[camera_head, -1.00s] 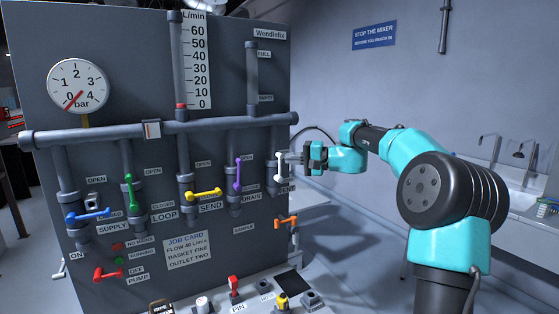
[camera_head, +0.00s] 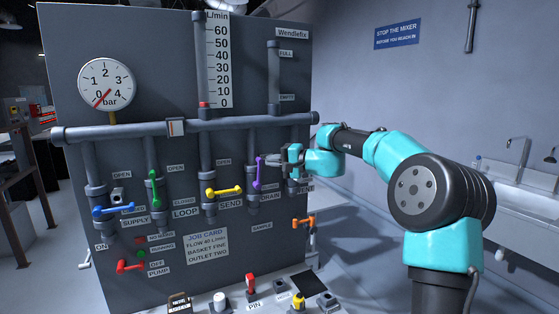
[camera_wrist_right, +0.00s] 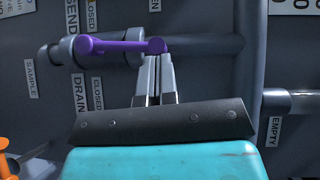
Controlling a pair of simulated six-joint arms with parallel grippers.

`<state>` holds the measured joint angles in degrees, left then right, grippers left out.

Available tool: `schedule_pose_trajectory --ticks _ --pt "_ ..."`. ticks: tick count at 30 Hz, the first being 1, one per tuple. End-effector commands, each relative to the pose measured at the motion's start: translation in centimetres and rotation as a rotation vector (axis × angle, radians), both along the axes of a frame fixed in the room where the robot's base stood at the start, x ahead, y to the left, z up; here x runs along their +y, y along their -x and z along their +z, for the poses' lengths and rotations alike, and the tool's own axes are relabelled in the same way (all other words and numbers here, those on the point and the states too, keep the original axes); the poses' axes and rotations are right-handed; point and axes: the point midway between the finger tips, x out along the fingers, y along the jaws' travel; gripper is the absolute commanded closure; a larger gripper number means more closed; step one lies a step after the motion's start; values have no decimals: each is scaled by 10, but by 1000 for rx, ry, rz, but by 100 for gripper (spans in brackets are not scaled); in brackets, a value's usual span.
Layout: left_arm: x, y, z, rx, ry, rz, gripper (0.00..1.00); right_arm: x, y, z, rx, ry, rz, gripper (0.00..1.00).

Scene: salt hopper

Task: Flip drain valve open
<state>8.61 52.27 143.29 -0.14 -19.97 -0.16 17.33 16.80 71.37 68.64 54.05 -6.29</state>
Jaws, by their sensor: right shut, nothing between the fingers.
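The drain valve's purple handle (camera_head: 259,172) is on the panel by the DRAIN label. It stands upright along its vertical pipe in the head view. The handle also shows in the right wrist view (camera_wrist_right: 110,46), lying across the picture along the pipe. My right gripper (camera_head: 274,161) is shut and empty, its fingertips at the handle's upper end. In the right wrist view, the closed fingertips (camera_wrist_right: 157,60) are right by the handle's rounded tip; I cannot tell whether they touch. The OPEN label beside this valve is mostly hidden. My left gripper is not in view.
A yellow handle (camera_head: 224,191) sits to the left, with green (camera_head: 154,188) and blue (camera_head: 112,210) handles farther left. An orange handle (camera_head: 304,221) is lower right. A horizontal pipe (camera_head: 190,127) crosses above the valves.

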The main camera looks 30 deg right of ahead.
Motion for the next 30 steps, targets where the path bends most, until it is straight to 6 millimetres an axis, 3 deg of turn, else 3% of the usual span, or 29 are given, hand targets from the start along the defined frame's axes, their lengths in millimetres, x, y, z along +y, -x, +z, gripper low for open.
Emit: schedule_pose_trajectory --ticks 8,16,30 --pt "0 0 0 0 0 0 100 1 0 0 0 0 0 100" --pt "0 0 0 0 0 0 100 20 -3 2 1 -1 1 100" --pt "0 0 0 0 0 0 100 15 -3 3 0 -3 6 100"
